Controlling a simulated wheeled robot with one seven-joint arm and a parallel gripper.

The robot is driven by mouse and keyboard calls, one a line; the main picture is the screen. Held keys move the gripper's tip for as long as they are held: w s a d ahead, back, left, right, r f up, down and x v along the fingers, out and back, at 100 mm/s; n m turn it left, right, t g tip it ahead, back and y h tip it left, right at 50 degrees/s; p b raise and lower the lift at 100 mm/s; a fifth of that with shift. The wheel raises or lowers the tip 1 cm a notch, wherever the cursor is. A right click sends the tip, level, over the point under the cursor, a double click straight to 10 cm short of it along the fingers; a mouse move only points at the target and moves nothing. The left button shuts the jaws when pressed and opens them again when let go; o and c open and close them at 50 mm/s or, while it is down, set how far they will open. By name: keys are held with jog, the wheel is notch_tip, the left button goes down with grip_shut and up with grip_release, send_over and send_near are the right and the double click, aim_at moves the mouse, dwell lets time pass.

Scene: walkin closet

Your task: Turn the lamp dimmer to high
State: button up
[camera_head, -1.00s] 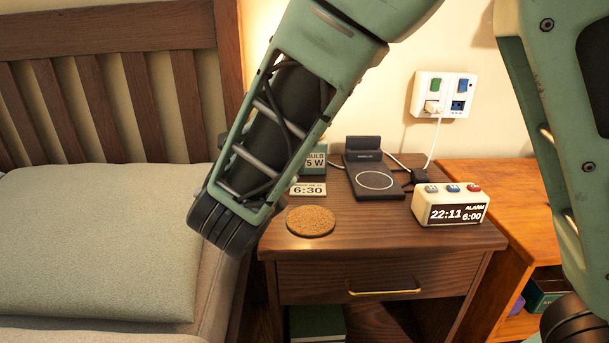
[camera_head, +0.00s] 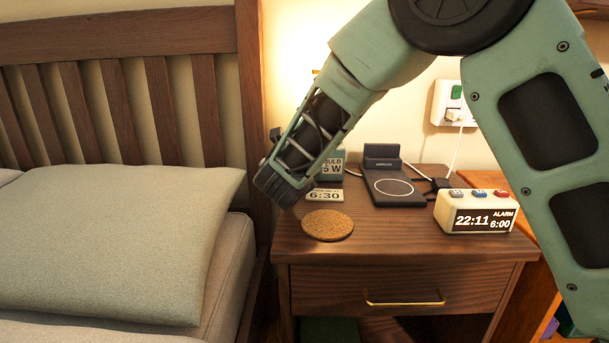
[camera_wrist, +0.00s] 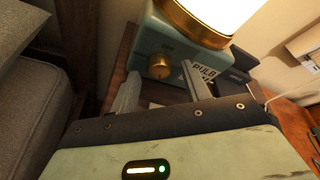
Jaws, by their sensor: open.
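The lamp shows in the wrist view, with a glowing white shade (camera_wrist: 222,12), a brass collar and a teal base (camera_wrist: 150,38). A round brass dimmer knob (camera_wrist: 160,68) sits on the base's face. My gripper (camera_wrist: 160,73) is open and empty, one finger on each side of the knob in the picture. I cannot tell whether the fingers touch it. The knob's setting is too small to read. In the head view my arm hides most of the lamp and gripper; a teal part labelled "BULB 5 W" (camera_head: 333,165) shows behind the arm.
The wooden nightstand (camera_head: 400,245) carries a cork coaster (camera_head: 327,225), a "6:30" card (camera_head: 324,195), a black charging pad (camera_head: 393,187) and an alarm clock (camera_head: 476,212). A bed with a pillow (camera_head: 110,240) is at left. A white cable runs to a wall socket (camera_head: 449,103).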

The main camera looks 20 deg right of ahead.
jog(key=shift+w+d+f, duration=0.1)
jog(key=shift+w, duration=0.1)
jog(key=c, duration=1)
